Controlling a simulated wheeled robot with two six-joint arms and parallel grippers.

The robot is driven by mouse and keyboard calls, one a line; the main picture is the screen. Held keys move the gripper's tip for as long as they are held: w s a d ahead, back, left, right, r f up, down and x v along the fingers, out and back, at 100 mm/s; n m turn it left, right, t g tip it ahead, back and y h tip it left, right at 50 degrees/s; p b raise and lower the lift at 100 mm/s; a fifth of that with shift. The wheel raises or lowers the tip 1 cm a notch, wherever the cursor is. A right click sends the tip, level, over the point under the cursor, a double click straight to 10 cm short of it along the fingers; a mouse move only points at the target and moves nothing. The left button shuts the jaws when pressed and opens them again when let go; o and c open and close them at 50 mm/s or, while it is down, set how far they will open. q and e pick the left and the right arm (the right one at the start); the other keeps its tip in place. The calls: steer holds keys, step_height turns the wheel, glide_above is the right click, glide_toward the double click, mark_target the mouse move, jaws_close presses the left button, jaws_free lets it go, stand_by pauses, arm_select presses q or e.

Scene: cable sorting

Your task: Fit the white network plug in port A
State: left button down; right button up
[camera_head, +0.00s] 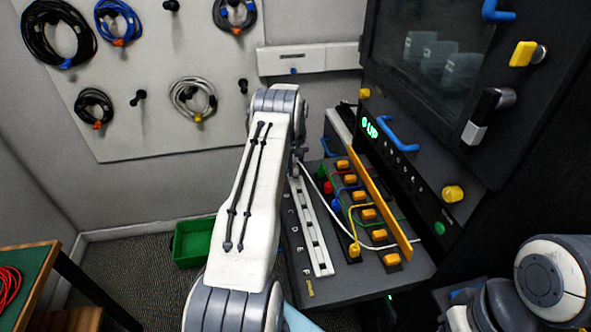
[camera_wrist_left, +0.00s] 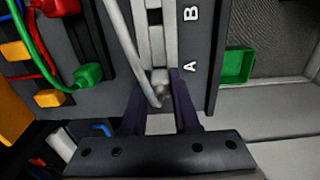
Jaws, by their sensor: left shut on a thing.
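My left gripper (camera_head: 296,160) is at the far end of the port strip, mostly hidden behind my arm in the head view. In the left wrist view its two dark fingers (camera_wrist_left: 159,88) are shut on the white network plug (camera_wrist_left: 160,77), beside the letter A. The white cable (camera_wrist_left: 130,48) runs away from the plug; it also shows in the head view (camera_head: 325,208). The pale port strip (camera_head: 317,237) has dark openings, with letters along its left side. Port A's opening is hidden by the plug and fingers; I cannot tell whether the plug is inside. My right gripper is not in view.
Red, green, blue and yellow cables and several orange blocks (camera_head: 368,214) lie right of the strip, beside a yellow-orange divider (camera_head: 380,205). A dark cabinet (camera_head: 440,110) stands behind them. A green bin (camera_head: 192,243) is on the floor at left. Coiled cables hang on the wall board.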

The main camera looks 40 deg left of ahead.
arm_select(q)
steer(key=shift+f, duration=0.35)
stand_by(0.3)
steer(key=shift+c, duration=0.5)
jaws_free()
steer(key=shift+r, duration=0.1)
steer(key=shift+r+p, duration=2.1)
steer(key=shift+r, duration=1.35)
